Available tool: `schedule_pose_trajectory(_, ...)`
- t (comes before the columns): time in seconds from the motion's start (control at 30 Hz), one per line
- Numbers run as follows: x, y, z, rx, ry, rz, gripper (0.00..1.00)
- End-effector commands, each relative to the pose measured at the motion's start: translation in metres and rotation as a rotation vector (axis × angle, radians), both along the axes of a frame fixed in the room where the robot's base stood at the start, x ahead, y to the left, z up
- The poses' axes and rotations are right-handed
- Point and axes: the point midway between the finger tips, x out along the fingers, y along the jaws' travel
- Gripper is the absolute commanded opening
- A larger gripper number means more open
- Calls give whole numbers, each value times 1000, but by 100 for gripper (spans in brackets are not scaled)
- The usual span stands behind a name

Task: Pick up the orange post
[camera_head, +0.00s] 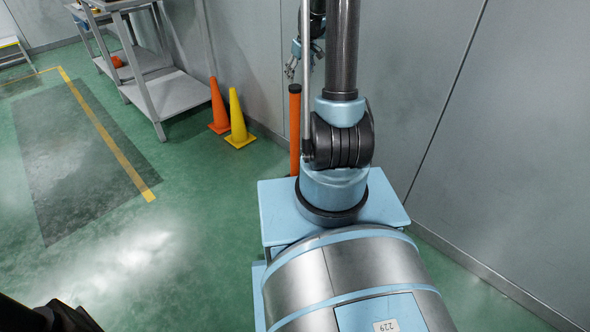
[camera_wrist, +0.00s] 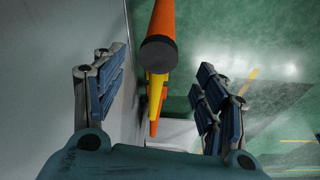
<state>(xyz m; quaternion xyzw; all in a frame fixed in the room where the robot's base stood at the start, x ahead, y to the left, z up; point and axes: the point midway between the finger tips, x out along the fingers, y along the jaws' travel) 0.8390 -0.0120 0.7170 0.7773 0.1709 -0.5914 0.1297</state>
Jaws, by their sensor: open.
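The orange post (camera_head: 294,128) is a slim upright cylinder with a dark cap, standing close to the grey wall, partly hidden behind my arm and base in the head view. In the wrist view the orange post (camera_wrist: 161,20) shows from above, its dark round top facing the camera. My gripper (camera_wrist: 154,92) is open, with one finger pad set on each side and the post's top between them in the picture. In the head view my gripper (camera_head: 292,68) is small, above and beside the post's top and partly hidden by the arm. I see no contact with the post.
An orange cone (camera_head: 218,108) and a yellow cone (camera_head: 238,122) stand left of the post. A metal shelf cart (camera_head: 165,95) is further left. The grey wall (camera_head: 450,110) runs close on the right. Green floor (camera_head: 190,200) lies free at left.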

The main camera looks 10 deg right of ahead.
Motion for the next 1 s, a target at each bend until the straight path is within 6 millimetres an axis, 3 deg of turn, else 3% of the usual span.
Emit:
schedule_pose_trajectory(0.7,21,10,-82,0,0,0,66)
schedule_pose_trajectory(1.0,24,11,-95,0,0,0,66)
